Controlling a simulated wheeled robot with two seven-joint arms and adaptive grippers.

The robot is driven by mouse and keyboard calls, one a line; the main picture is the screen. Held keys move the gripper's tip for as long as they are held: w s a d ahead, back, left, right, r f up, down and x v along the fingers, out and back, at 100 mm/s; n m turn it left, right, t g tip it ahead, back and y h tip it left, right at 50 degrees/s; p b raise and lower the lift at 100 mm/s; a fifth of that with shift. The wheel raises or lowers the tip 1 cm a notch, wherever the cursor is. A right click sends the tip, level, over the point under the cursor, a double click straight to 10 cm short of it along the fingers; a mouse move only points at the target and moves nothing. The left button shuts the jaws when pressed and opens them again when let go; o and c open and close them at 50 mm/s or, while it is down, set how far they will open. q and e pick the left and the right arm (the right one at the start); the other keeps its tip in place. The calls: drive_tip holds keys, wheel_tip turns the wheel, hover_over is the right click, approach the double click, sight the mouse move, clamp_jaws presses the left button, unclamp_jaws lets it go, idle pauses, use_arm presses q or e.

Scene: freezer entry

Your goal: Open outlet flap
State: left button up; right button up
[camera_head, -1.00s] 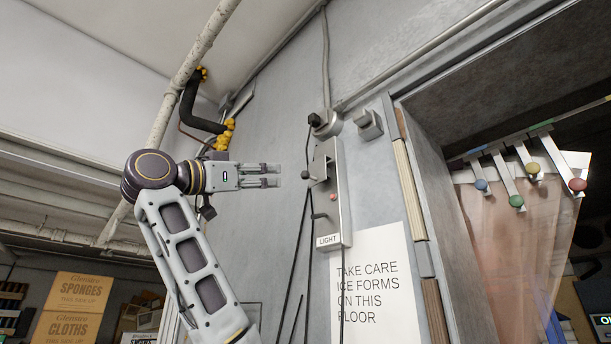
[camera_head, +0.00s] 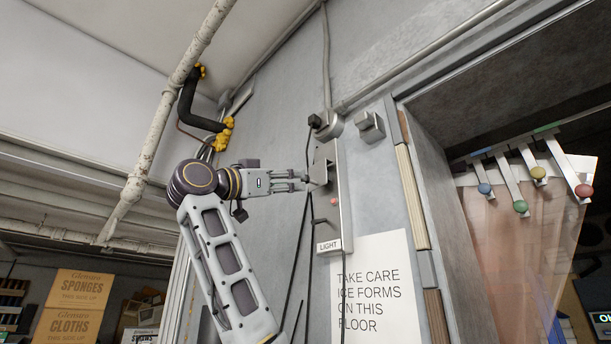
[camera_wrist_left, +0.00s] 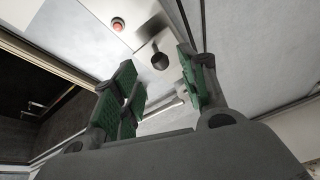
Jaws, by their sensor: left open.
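The outlet flap (camera_head: 324,160) is a grey metal plate jutting out from the upper part of a tall metal panel (camera_head: 340,222) on the wall. Its dark round knob (camera_wrist_left: 160,61) shows in the left wrist view, between and beyond the fingertips. My left gripper (camera_head: 303,181) comes from the left with its fingers pointing at the flap, its tips right beside the knob. The gripper also shows in the left wrist view (camera_wrist_left: 158,72), open with green pads. I cannot tell whether a finger touches the knob. My right gripper is out of view.
A red button (camera_head: 334,201), a small lever and a LIGHT label (camera_head: 328,246) sit below the flap. Black cables hang along the panel. A warning sign (camera_head: 369,290) is below. A doorway with a strip curtain (camera_head: 520,235) is at the right, pipes at the left.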

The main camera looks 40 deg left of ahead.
sight(302, 179)
use_arm(q)
drive_tip(key=shift+p+x, duration=1.2)
drive_tip(key=shift+x, duration=1.95)
drive_tip(key=shift+c, duration=0.4)
clamp_jaws()
